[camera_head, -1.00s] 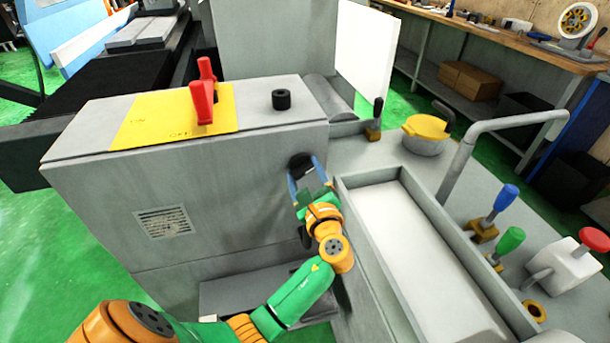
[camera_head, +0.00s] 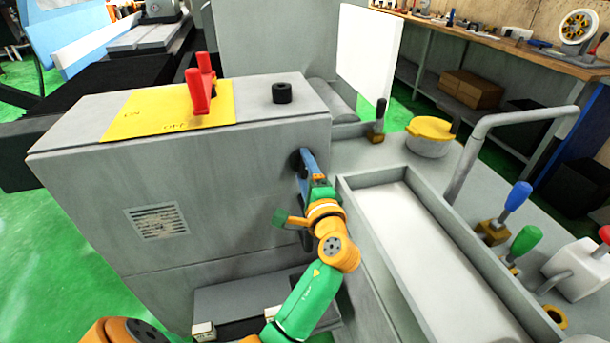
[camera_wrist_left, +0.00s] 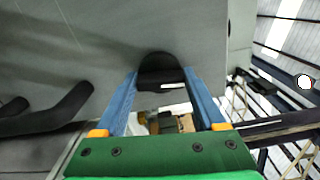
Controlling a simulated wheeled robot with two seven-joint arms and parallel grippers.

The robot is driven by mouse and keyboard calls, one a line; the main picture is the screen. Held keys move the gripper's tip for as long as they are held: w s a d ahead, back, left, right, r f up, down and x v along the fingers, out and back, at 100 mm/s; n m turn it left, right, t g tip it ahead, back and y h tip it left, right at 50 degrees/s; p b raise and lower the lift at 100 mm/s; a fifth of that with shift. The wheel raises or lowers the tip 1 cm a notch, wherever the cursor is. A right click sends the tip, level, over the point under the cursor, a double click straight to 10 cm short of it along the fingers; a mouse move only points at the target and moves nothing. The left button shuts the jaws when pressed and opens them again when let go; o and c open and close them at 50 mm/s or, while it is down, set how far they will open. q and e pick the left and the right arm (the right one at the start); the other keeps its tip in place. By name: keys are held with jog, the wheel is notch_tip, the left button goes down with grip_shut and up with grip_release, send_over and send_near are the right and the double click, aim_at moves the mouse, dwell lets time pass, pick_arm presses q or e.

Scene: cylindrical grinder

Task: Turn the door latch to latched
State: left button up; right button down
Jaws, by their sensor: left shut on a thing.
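The door latch (camera_head: 295,160) is a small black knob on the right end of the grey cabinet's front face, partly hidden by my gripper in the head view. In the left wrist view the black latch (camera_wrist_left: 160,70) sits between the two blue fingertips. My left gripper (camera_head: 308,163) is shut on it, reaching up from below and the right. The fingers appear nearly edge-on in the head view. The left gripper (camera_wrist_left: 161,88) also shows in its wrist view, with both fingers beside the knob. My right gripper is not in view.
A black curved handle (camera_wrist_left: 50,112) is close by on the same grey face. A yellow plate (camera_head: 165,112) with red levers (camera_head: 200,88) and a black knob (camera_head: 282,92) are on the cabinet top. A grey-walled tray (camera_head: 415,235) stands close right of my arm.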

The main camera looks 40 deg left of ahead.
pick_arm(q)
jog(key=shift+f+n+b, duration=0.15)
jog(key=shift+n+b, duration=0.15)
jog(key=shift+n, duration=0.6)
jog(key=o, duration=1.3)
jog(key=shift+o, duration=0.2)
